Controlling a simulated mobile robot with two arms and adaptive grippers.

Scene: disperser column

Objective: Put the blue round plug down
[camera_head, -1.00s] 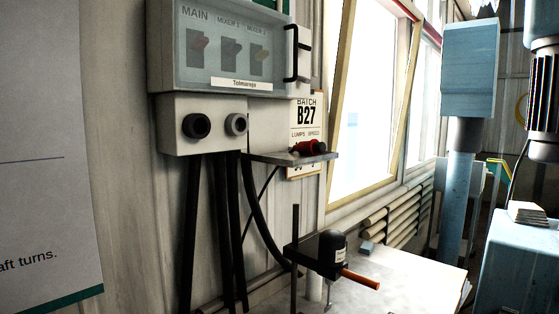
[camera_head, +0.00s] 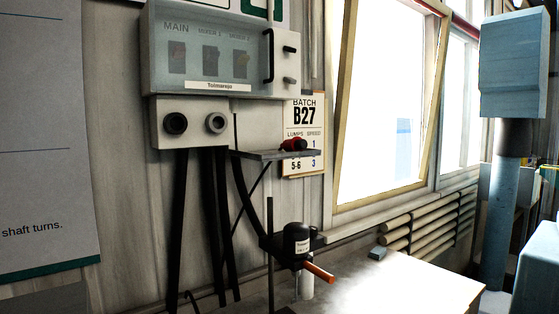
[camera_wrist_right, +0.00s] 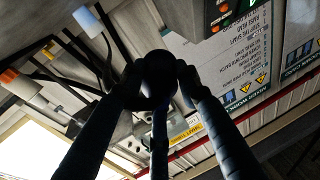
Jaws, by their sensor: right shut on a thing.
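In the right wrist view my right gripper (camera_wrist_right: 157,72) is shut on a dark round plug (camera_wrist_right: 158,84). The plug shows nearly end on between the fingers; its colour is too dark to confirm as blue. In the head view neither gripper shows and I see no blue plug there. A red plug (camera_head: 294,145) lies on the small wall shelf (camera_head: 262,155). Left of the shelf a wall box (camera_head: 193,139) carries a black round socket (camera_head: 175,123) and a grey round socket (camera_head: 215,123).
A switch cabinet (camera_head: 215,88) with a black handle is above the sockets. Black cables hang below. A black motor unit (camera_head: 297,240) with an orange handle stands below the shelf by a pale bench (camera_head: 400,285). A blue column (camera_head: 505,200) stands at right.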

